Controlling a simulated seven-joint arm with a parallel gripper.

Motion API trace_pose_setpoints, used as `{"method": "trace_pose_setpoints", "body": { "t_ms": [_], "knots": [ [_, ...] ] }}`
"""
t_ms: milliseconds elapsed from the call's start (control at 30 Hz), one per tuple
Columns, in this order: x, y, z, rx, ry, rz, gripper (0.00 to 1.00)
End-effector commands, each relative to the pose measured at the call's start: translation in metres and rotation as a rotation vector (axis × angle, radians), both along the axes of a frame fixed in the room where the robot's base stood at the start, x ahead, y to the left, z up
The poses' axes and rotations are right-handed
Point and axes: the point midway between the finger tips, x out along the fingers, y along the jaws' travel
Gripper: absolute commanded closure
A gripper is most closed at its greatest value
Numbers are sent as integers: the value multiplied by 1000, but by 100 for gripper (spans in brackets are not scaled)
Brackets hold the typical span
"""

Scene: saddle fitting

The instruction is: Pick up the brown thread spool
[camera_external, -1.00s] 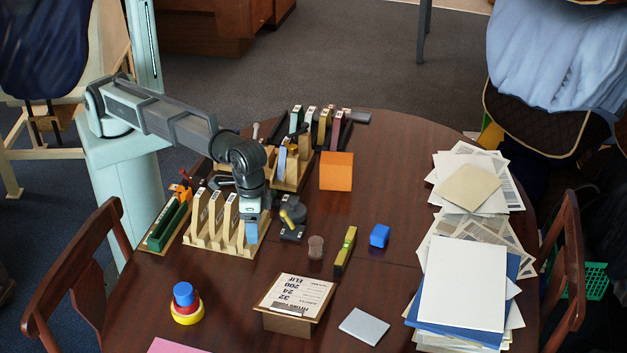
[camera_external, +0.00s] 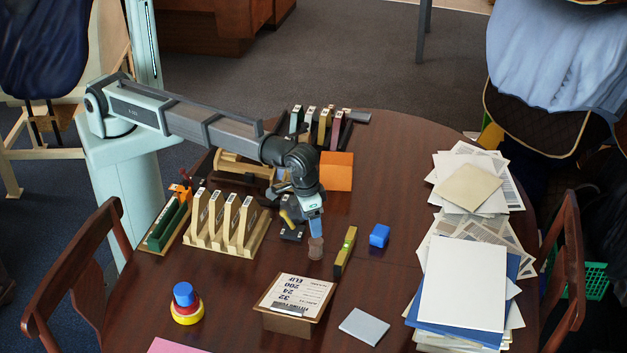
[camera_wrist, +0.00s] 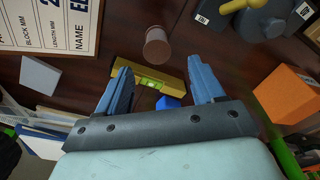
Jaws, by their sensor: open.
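The brown thread spool (camera_external: 315,250) stands upright on the dark table, left of a yellow level. My gripper (camera_external: 317,232) is open and points down just above the spool, its blue fingers partly overlapping the spool's top in the external view. In the wrist view the spool (camera_wrist: 157,46) lies beyond the fingertips, roughly centred between the lines of the two fingers. My gripper (camera_wrist: 159,66) shows empty there, with both fingers spread. I cannot tell the exact height between fingertips and spool.
The yellow level (camera_external: 345,251) stands close on the right, with a blue cube (camera_external: 379,236) beyond it. A box with a printed sheet (camera_external: 295,298) is in front. A black fixture with a yellow handle (camera_external: 290,228) is at left. An orange block (camera_external: 336,171) is behind.

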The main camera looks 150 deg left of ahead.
Motion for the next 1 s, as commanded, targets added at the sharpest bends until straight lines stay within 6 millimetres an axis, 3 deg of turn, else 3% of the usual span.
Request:
{"method": "trace_pose_setpoints", "body": {
  "t_ms": [200,533,833,1000],
  "knots": [
    [1,3,-24,-1,0,0,32],
    [3,5,-39,-1,0,-1,32],
    [6,10,-76,-1,1,0,32],
    [6,10,-80,0,0,-1,32]
  ]
}}
